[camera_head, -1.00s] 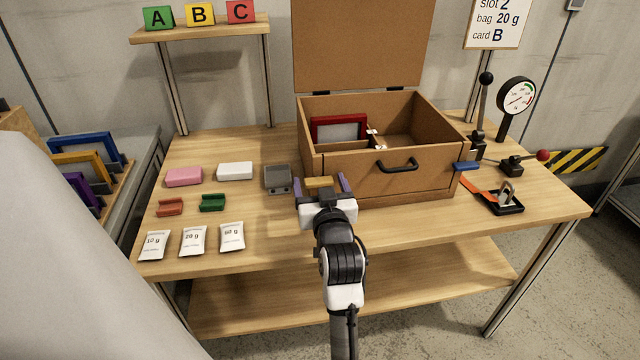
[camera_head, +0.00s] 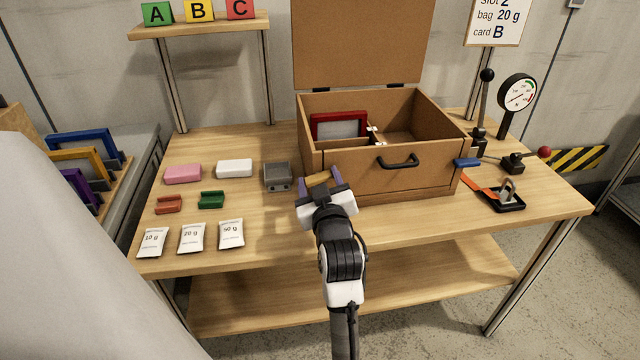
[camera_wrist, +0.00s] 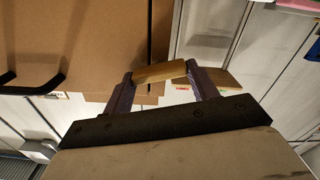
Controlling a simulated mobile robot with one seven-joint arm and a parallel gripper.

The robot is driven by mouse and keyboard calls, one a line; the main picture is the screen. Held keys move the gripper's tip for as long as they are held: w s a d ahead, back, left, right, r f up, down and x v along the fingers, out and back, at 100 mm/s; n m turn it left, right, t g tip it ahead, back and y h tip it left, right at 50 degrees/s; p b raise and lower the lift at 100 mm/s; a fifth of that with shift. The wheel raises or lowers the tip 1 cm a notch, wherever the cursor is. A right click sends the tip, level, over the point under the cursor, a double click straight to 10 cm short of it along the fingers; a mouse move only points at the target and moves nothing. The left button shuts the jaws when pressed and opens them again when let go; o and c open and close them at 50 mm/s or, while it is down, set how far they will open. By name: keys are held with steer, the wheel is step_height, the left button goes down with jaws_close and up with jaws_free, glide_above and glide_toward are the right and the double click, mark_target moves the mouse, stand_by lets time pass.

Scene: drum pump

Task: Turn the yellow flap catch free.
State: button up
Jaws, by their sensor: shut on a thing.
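The yellow flap catch (camera_head: 318,180) is on the left part of the brown box's (camera_head: 345,181) front. My gripper (camera_head: 320,184) is at it, with one purple finger on each side. In the wrist view the catch (camera_wrist: 160,72) lies tilted between the two fingertips of my gripper (camera_wrist: 158,78), which are shut on it. The catch is tilted in the head view too, its right end higher. The box lid (camera_head: 357,45) stands upright at the back.
The box holds a red frame (camera_head: 338,127) and has a black front handle (camera_head: 397,161). A grey device (camera_head: 278,175) stands close left of my gripper. Bags, clips and blocks lie further left.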

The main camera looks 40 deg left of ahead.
steer(key=n+b, duration=0.1)
steer(key=n, duration=0.2)
steer(key=shift+f+n, duration=0.1)
steer(key=shift+n, duration=0.3)
steer(key=n+b, duration=0.2)
steer(key=n, duration=0.1)
steer(key=shift+a+n, duration=0.1)
steer(key=shift+n, duration=0.2)
steer(key=n+b, duration=0.2)
steer(key=n, duration=0.1)
steer(key=shift+f+n, duration=0.1)
steer(key=shift+n, duration=0.2)
steer(key=shift+s+n+b, duration=0.1)
steer(key=shift+n+b, duration=1.05)
steer(key=shift+n, duration=0.65)
steer(key=o, duration=1)
steer(key=shift+a, duration=0.1)
steer(key=shift+f, duration=0.1)
